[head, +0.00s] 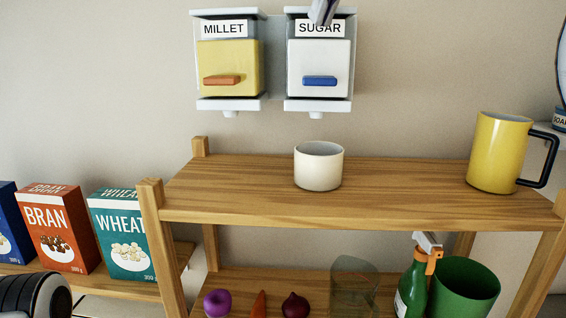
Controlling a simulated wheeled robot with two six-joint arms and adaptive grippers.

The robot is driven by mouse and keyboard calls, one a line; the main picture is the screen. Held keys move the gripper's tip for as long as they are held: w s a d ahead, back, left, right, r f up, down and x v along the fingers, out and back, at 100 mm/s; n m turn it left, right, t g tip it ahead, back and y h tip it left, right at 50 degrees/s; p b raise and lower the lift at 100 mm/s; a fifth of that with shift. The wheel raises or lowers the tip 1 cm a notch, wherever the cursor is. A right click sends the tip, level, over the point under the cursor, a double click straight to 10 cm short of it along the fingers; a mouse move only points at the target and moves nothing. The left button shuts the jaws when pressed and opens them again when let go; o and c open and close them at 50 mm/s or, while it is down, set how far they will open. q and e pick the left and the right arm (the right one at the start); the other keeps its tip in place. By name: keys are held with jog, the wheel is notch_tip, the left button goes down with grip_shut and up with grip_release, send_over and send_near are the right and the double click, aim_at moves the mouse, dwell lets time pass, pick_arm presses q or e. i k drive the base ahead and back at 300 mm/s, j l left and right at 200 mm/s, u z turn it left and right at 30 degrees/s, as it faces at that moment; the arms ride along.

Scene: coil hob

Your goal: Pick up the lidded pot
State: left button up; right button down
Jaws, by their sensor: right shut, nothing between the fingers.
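No lidded pot shows in the head view. My right gripper (322,12) shows only as closed grey fingertips at the top edge, in front of the top of the sugar dispenser (319,68). It is shut with nothing in it; the rest of it is out of the picture. My left gripper is not in view; only a black and white part of my arm shows at the lower left corner.
A white cup (318,168) and a yellow mug (497,152) stand on the wooden shelf (410,185). A yellow millet dispenser (229,65) hangs on the wall. Cereal boxes (58,230) stand left. Below are vegetables (295,305), a spray bottle (412,285) and a green bin (463,290).

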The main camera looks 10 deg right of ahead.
aim_at(318, 165)
jog(key=k, duration=1)
